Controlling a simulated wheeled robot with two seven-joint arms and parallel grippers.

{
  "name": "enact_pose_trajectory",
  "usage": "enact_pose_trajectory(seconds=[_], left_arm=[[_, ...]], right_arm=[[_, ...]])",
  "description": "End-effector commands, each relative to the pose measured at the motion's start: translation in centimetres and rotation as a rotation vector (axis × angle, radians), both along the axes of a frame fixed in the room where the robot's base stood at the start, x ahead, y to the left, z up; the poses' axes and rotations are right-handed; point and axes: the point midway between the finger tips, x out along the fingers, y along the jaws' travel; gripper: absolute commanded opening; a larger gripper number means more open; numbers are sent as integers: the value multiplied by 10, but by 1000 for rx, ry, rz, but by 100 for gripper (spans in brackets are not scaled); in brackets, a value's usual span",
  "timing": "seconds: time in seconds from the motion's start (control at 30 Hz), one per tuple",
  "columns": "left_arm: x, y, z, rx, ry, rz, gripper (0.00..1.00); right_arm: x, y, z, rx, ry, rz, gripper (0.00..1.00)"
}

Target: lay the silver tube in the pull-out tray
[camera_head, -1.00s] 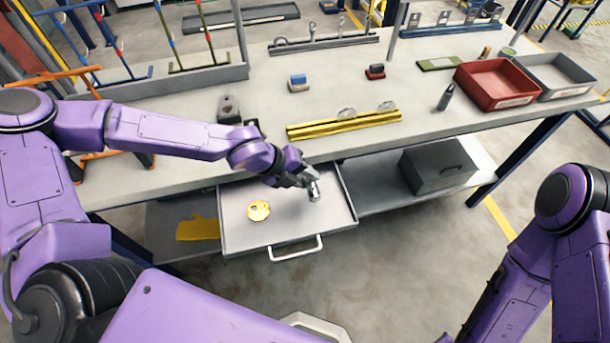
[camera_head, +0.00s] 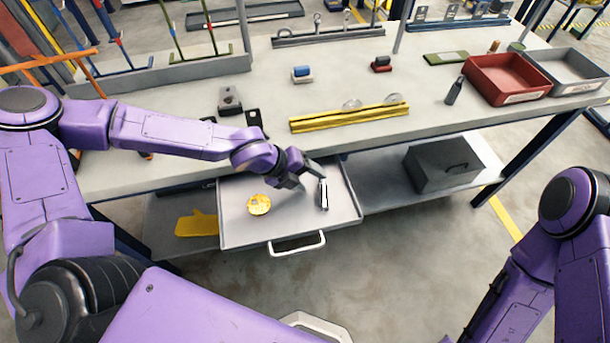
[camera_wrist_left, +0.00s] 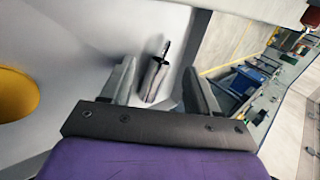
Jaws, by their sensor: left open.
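The silver tube (camera_head: 324,194) is inside the pull-out tray (camera_head: 285,228), near its right side. In the left wrist view the tube (camera_wrist_left: 155,78) shows beyond and between my fingers, with a thin dark piece at its far end. My left gripper (camera_head: 309,170) is open above the tray, just up and left of the tube and apart from it. In the left wrist view the two spread fingers (camera_wrist_left: 162,85) hold nothing. The tray is pulled out below the bench top. My right gripper is out of view.
A round yellow piece (camera_head: 259,204) lies in the tray left of the tube. The bench edge (camera_head: 350,150) overhangs the tray's back. A grey box (camera_head: 443,165) stands on the lower shelf to the right; a yellow glove-like item (camera_head: 197,224) lies left.

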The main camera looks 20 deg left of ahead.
Motion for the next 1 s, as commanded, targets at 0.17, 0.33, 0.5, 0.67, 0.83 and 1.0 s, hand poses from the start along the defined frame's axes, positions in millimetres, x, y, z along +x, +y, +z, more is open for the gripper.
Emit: enact_pose_trajectory(seconds=[0.17, 0.33, 0.5, 0.67, 0.83, 1.0], left_arm=[[-8, 13, 24, -5, -3, 6, 60], [-23, 36, 57, -6, -5, 8, 60], [-33, 50, 77, -4, -3, 4, 60], [-38, 54, 82, -1, 0, -1, 60], [-38, 54, 82, 0, 1, -1, 60], [-38, 53, 81, 0, 1, -1, 60]], right_arm=[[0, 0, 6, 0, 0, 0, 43], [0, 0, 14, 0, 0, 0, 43], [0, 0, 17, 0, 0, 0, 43], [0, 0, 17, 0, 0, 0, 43], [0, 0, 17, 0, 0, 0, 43], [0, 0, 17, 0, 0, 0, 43]])
